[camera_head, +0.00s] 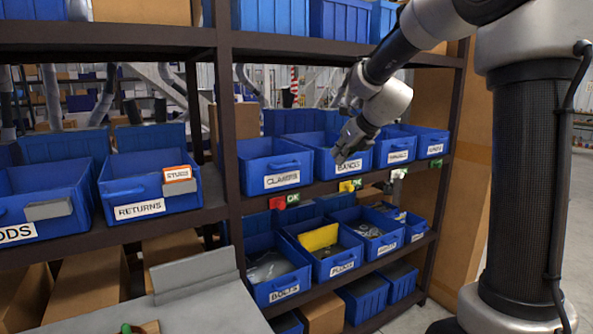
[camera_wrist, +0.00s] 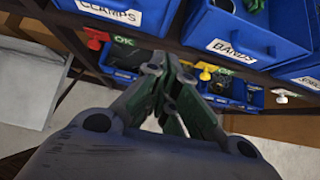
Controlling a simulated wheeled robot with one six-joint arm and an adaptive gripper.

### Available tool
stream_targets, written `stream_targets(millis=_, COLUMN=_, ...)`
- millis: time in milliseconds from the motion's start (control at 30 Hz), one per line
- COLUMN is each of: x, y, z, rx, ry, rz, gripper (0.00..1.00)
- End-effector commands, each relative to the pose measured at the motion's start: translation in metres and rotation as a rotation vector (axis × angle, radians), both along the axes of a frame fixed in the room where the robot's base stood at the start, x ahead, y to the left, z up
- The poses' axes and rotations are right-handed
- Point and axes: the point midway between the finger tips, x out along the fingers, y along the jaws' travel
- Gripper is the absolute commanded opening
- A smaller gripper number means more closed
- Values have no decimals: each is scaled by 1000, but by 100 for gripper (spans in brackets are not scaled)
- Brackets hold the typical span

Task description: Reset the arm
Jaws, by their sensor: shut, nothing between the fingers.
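My gripper (camera_head: 342,157) hangs at the end of my raised arm, in front of the upper row of blue bins. In the head view it overlaps the bin labelled BANDS (camera_head: 323,160). In the wrist view my gripper (camera_wrist: 172,128) shows at the bottom middle, its fingers drawn together with nothing between them. The BANDS bin (camera_wrist: 262,40) is at the upper right there, and the CLAMPS bin (camera_wrist: 140,18) at the upper left.
The rack's dark shelf edge (camera_head: 225,213) runs below the upper bins. Lower bins include BOLTS (camera_head: 277,290) and one with a yellow card (camera_head: 318,238). The RETURNS bin (camera_head: 140,209) is left. A grey surface (camera_head: 130,312) lies at the lower left. Open floor (camera_head: 580,230) shows at right.

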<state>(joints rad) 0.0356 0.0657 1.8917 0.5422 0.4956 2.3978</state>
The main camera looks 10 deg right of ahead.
Motion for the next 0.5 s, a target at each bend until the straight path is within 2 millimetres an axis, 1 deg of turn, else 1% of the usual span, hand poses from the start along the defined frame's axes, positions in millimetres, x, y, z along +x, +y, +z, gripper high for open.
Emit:
stream_targets(millis=67, x=0, y=0, z=0, rx=-21, ry=-6, rz=22, gripper=0)
stream_targets(millis=167, x=-2, y=1, z=-2, rx=-111, ry=-26, rz=127, gripper=0)
stream_targets(millis=233, x=-8, y=2, z=-6, rx=-230, ry=-42, rz=271, gripper=0)
stream_targets(millis=267, x=-13, y=2, z=-12, rx=-291, ry=-42, rz=351, gripper=0)
stream_targets(millis=367, x=-42, y=1, z=-40, rx=-515, ry=-29, rz=675, gripper=0)
stream_targets(millis=400, x=-58, y=-1, z=-46, rx=-602, ry=-32, rz=815, gripper=0)
stream_targets(millis=467, x=-84, y=-3, z=-53, rx=-727, ry=-44, rz=1031, gripper=0)
stream_targets(millis=500, x=-104, y=-5, z=-56, rx=-808, ry=-56, rz=1179, gripper=0)
